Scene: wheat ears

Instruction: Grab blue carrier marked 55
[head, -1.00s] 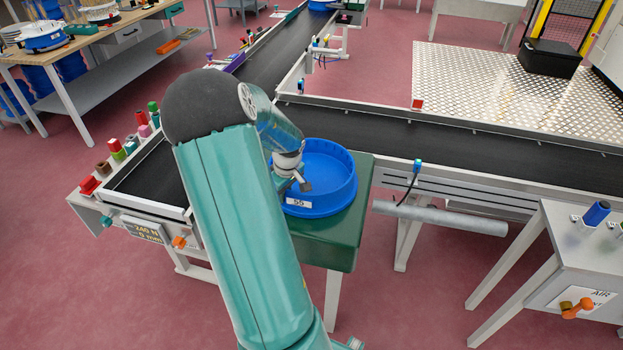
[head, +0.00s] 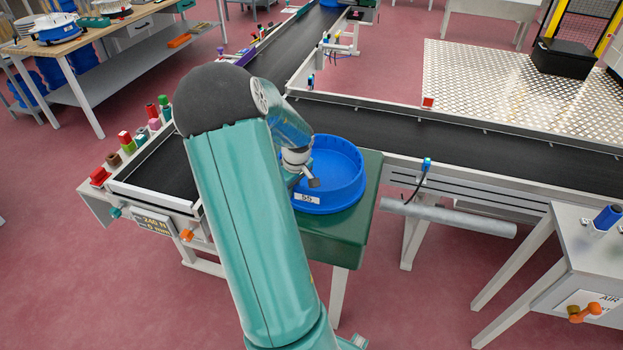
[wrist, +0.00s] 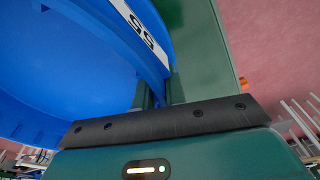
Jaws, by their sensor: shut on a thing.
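The blue carrier (head: 338,168) is a round, shallow tray with a raised rim and a white label reading 55 on its front wall. It rests on a green stand (head: 345,240) beside the conveyor. My gripper (head: 304,182) is at the left front part of its rim, partly hidden by my arm. In the wrist view the carrier wall (wrist: 150,65) runs down to between my gripper's fingers (wrist: 152,100), which are shut on it. The label shows close by at the top of that view. The fingertips are mostly hidden.
A black conveyor belt (head: 450,143) with pale rails runs behind the stand, and another short belt lies left. Several coloured spools stand at its left edge. A white table (head: 570,250) with a blue spool is at right. Red floor (head: 420,300) is open in front.

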